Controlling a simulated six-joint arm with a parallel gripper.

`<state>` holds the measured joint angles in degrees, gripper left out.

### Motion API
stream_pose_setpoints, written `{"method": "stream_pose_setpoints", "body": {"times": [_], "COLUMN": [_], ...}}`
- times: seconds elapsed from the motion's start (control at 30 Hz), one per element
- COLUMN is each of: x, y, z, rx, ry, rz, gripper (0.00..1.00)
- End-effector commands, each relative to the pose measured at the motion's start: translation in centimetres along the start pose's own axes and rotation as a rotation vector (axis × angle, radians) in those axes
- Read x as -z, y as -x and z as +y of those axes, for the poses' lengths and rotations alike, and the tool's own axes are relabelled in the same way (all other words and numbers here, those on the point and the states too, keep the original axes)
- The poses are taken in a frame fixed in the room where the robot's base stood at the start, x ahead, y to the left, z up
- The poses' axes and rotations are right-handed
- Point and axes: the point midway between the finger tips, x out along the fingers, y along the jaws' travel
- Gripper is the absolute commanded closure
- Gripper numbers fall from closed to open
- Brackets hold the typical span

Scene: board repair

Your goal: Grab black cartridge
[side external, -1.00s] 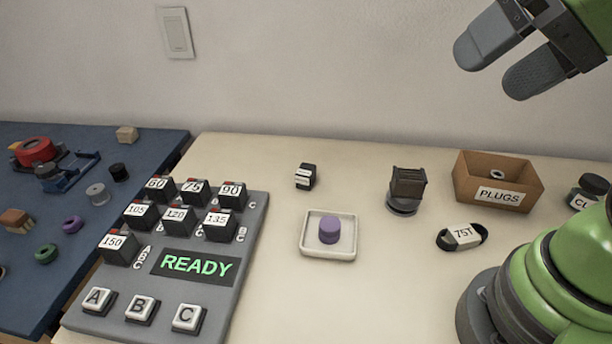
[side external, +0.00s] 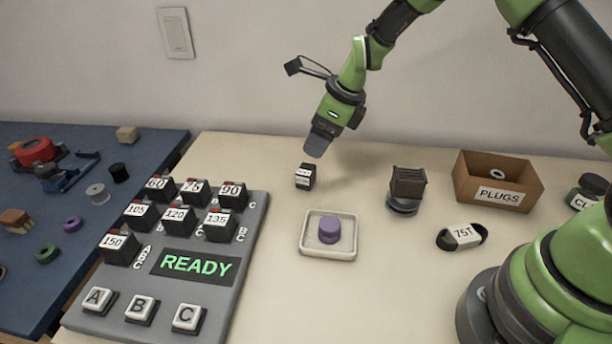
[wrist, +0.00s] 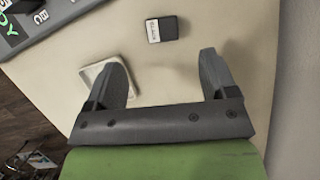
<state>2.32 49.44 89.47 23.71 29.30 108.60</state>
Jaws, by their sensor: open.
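The black cartridge (side external: 305,177), a small black block with a white label, stands alone on the cream tabletop, right of the button panel. It also shows at the top middle of the wrist view (wrist: 162,29), ahead of my fingertips and roughly in line with the gap between them. My gripper (side external: 318,147) is just above and slightly right of the cartridge in the side view, not touching it. In the wrist view my gripper (wrist: 163,72) is open and empty, its two grey fingers well apart. The cartridge's label text is too small to read.
A grey panel (side external: 243,285) with several labelled black blocks and a READY display stands left. A white tray (side external: 312,252) with a purple cylinder (side external: 329,230) lies in front. A dark slotted block (side external: 407,183), a 75T band (side external: 461,237) and a PLUGS box (side external: 500,197) are right.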

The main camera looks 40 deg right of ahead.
Motion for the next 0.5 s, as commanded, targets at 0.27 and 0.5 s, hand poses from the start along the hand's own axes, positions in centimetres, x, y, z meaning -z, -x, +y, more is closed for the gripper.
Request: {"method": "stream_pose_setpoints", "body": {"times": [0.27, 0.5], "x": [0.3, 0.3], "y": [-4.0, -6.0], "z": [-0.1, -0.1], "rx": [-0.003, -0.003], "ry": [-0.044, -0.042], "rz": [0.007, 0.007], "gripper": [0.21, 0.21]}}
